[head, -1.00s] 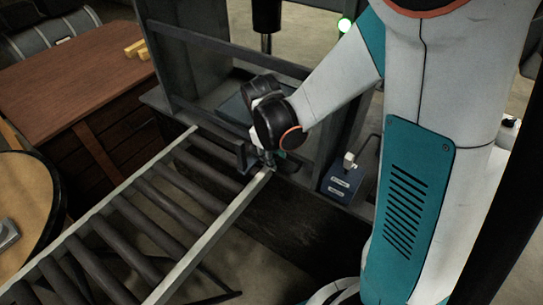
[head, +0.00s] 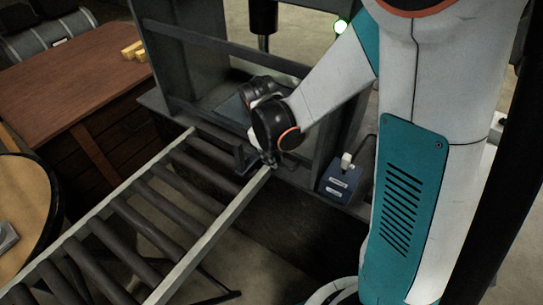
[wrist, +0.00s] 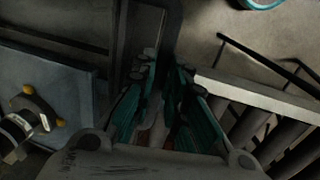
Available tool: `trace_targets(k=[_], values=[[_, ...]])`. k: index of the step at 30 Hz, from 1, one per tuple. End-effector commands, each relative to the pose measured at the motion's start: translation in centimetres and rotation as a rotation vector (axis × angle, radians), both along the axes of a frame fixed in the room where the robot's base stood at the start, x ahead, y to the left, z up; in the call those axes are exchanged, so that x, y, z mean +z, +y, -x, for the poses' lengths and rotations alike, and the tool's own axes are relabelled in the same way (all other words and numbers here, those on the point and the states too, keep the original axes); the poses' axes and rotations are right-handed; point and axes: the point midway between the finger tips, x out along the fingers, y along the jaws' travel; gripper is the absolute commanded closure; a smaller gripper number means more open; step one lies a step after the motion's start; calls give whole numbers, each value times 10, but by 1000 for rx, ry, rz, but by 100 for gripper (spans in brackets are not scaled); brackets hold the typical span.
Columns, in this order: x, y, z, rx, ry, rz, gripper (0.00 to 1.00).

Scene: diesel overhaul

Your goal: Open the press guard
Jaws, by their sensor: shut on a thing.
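The press (head: 182,55) is a dark grey frame with a black ram (head: 264,17) above its bed. The press guard (head: 225,45) shows as a dark bar frame across the front of the opening. My gripper (head: 270,160) is low at the front of the press, beside the end of the roller conveyor. In the wrist view its teal-sided fingers (wrist: 158,110) are close together around a thin dark upright part, which I take to be of the guard. My wrist hides much of the grip and the guard's lower part in the head view.
The roller conveyor (head: 205,243) runs from the press to the lower left. A blue control box (head: 340,182) stands right of my gripper. A wooden bench (head: 75,70) with yellow blocks (head: 134,50) is at left, and a round table (head: 25,205) is below it.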

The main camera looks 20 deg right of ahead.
Motion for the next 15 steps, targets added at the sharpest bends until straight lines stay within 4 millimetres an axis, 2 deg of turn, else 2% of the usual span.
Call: trace_targets(k=[8, 15], values=[[70, 0, 0, 0, -1, 1, 100], [145, 0, 0, 0, -1, 1, 100]])
